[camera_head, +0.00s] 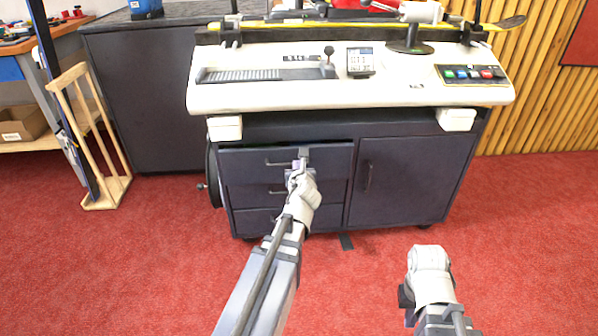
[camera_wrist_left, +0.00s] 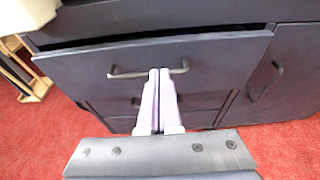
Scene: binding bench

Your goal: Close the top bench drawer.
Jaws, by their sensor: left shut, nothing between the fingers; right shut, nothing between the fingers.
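The top bench drawer (camera_head: 240,170) is the upper one in the left half of the dark cabinet. It stands out a little: the left wrist view shows a dark gap above its front (camera_wrist_left: 215,62). Its bar handle (camera_wrist_left: 122,73) is on the front. My left gripper (camera_head: 303,160) is shut and empty, in front of the drawer beside the handle; its fingertips (camera_wrist_left: 159,74) overlap the handle in the wrist view. I cannot tell whether they touch. My right gripper (camera_head: 407,296) is low at the right, away from the cabinet, its fingers mostly hidden.
Lower drawers (camera_head: 250,222) look shut below. A cabinet door (camera_head: 405,185) is at their right. The white machine top (camera_head: 420,95) overhangs the drawers. A wooden rack (camera_head: 100,185) stands at the left. The red floor (camera_head: 150,270) in front is clear.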

